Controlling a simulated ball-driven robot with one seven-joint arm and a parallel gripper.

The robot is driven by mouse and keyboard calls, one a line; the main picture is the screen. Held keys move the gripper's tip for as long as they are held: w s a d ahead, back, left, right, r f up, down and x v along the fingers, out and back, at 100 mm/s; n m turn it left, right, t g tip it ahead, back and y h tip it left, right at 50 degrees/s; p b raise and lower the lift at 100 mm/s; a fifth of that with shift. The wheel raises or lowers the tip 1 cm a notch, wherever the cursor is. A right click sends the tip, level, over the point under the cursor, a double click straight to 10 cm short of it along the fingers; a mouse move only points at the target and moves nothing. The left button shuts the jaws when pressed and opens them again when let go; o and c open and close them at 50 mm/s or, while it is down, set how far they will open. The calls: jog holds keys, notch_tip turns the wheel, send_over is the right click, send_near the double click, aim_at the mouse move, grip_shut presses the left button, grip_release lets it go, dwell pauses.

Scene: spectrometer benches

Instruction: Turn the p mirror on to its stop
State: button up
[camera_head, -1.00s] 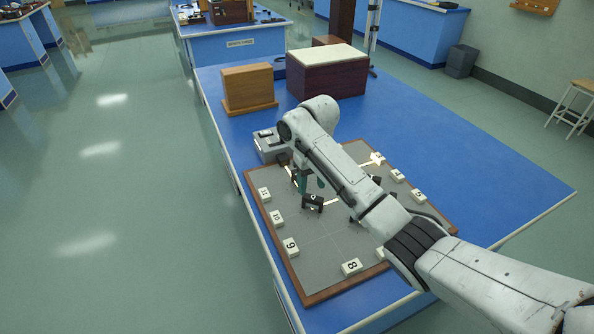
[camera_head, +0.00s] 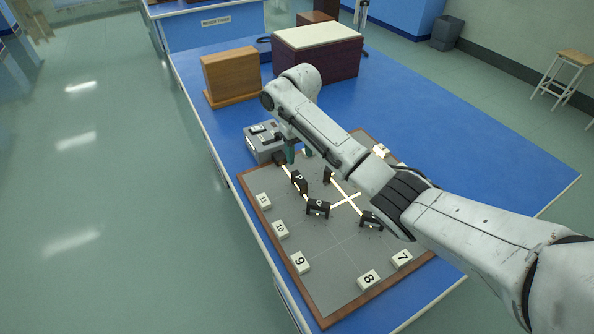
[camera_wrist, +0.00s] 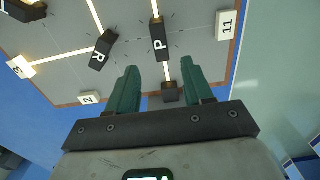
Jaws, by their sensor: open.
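The p mirror (camera_head: 299,181) is a small upright black block with a white P on top, on the grey board in the head view. It also shows in the wrist view (camera_wrist: 158,42), just beyond the fingertips. A bright beam runs from the dark outlet block (camera_wrist: 170,92) to it and continues on its far side. My gripper (camera_wrist: 160,68) is open and empty, its two teal fingers apart, with the beam line between them. In the head view my gripper (camera_head: 299,153) is at the board's far edge beside the grey lamp box (camera_head: 259,144), apart from the p mirror. Any stop is too small to tell.
The R mirror (camera_wrist: 102,50) stands left of P in the wrist view. Another lettered black mirror (camera_head: 318,208) stands close in front of P. Numbered white blocks, such as 11 (camera_head: 264,201), line the wood-rimmed board (camera_head: 318,310). A wooden box (camera_head: 230,75) stands behind.

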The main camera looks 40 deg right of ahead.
aim_at(299, 177)
notch_tip(299, 177, down, 9)
jog(key=shift+f, duration=0.2)
dwell(0.3)
grip_shut()
dwell(0.4)
